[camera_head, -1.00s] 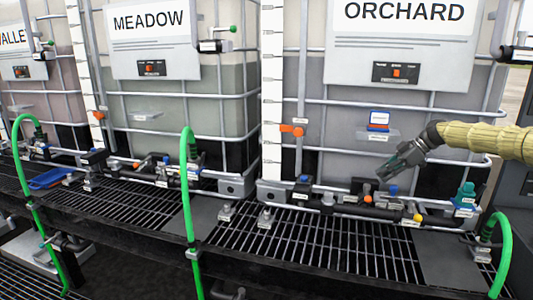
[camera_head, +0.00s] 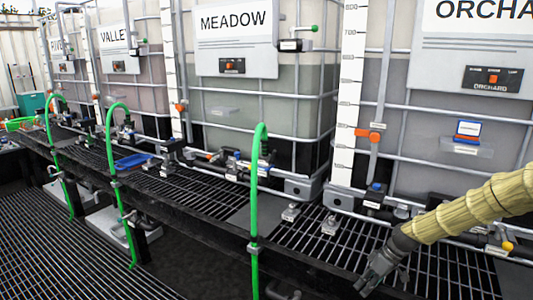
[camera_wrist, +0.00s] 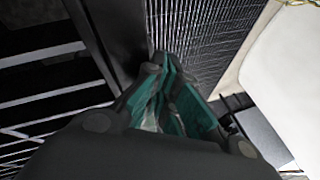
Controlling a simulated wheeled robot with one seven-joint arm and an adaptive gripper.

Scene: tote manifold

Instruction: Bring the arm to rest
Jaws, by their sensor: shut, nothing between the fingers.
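My gripper (camera_head: 378,281) is at the lower right in the head view, on the end of my tan-sleeved arm. It hangs pointing down and to the left, in front of the grated shelf (camera_head: 310,236) below the ORCHARD tote (camera_head: 418,120). Its fingers are shut and empty. In the wrist view the gripper (camera_wrist: 172,75) shows dark links and teal finger pads, with a black beam and slatted grating beyond. I cannot tell how far it is from the shelf edge.
The MEADOW tote (camera_head: 238,100) and the VALLEY tote (camera_head: 125,85) stand to the left. A green hose (camera_head: 255,200) rises in front of the shelf. Floor grating (camera_head: 70,210) is open at the lower left.

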